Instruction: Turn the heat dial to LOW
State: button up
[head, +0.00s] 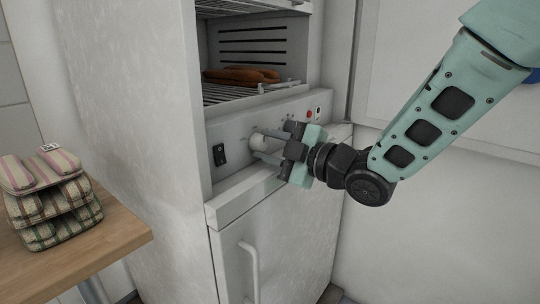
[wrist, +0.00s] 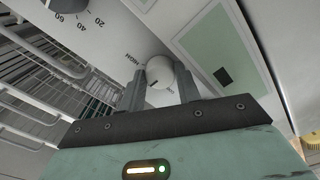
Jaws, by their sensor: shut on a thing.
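The heat dial (head: 259,141) is a round white knob on the front panel of a tall white cabinet. In the wrist view the dial (wrist: 166,81) sits between my two fingers, with a dark pointer mark on its face, towards the lower left. The word HIGH is printed just left of it. Another small label below the knob is partly hidden and I cannot read it for sure. My gripper (head: 268,147) reaches in from the right and is shut on the dial; the fingers (wrist: 160,92) touch its sides.
A second dial (wrist: 70,3) with numbers 20, 40 and 60 is close by. Above is an open compartment with wire racks (head: 222,93) and brown items (head: 240,75). A wooden table (head: 120,232) bears striped cloth bundles (head: 55,205).

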dwell(0.4)
jog(key=o, duration=1)
